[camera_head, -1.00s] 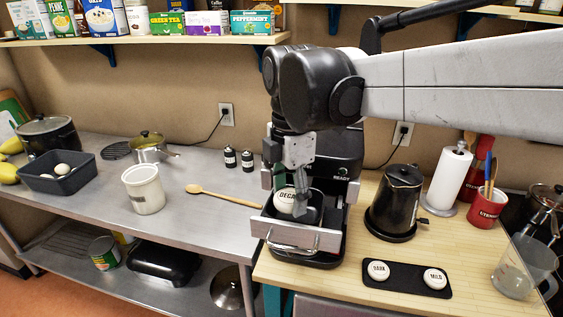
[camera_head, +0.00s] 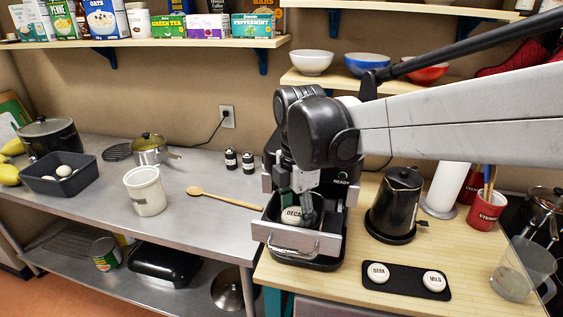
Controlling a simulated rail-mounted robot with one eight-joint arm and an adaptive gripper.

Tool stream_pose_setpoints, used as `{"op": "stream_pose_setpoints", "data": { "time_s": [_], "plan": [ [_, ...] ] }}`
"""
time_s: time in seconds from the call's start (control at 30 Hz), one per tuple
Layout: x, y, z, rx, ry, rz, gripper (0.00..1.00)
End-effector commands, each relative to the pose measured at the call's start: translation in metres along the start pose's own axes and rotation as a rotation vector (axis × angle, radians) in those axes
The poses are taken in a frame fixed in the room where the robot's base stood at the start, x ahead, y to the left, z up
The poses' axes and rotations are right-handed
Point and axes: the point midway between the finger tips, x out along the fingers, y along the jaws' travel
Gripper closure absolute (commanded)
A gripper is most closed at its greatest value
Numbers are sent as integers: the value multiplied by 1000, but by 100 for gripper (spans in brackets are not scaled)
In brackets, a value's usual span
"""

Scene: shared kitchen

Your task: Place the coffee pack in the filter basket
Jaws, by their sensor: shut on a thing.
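The white round coffee pack labelled DECAF (camera_head: 291,216) is down inside the pulled-out filter basket (camera_head: 322,243) of the black coffee machine (camera_head: 344,172). My gripper (camera_head: 303,208) reaches down into the basket and is shut on the pack. The fingers partly cover the pack's right side. Whether the pack touches the basket floor is hidden by the basket's front wall. Two more packs, DARK (camera_head: 379,272) and MILD (camera_head: 434,281), lie on a black tray (camera_head: 406,287) at the front right.
A black kettle (camera_head: 396,203) stands right of the machine, with a paper towel roll (camera_head: 446,188) and red utensil crock (camera_head: 487,211) behind. A glass jug (camera_head: 516,272) is at far right. A wooden spoon (camera_head: 222,199) lies to the left.

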Motion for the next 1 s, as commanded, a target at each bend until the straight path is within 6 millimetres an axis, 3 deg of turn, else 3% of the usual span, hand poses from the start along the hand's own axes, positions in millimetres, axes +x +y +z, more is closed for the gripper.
{"op": "stream_pose_setpoints", "data": {
  "time_s": [0.07,0.1,0.23,0.67,1.0],
  "plan": [
    [3,0,0,0,0,0,71],
    [3,0,0,0,0,0,51],
    [2,0,0,0,0,0,34],
    [-8,0,0,0,0,0,34],
    [-65,0,0,0,0,0,34]
  ]
}}
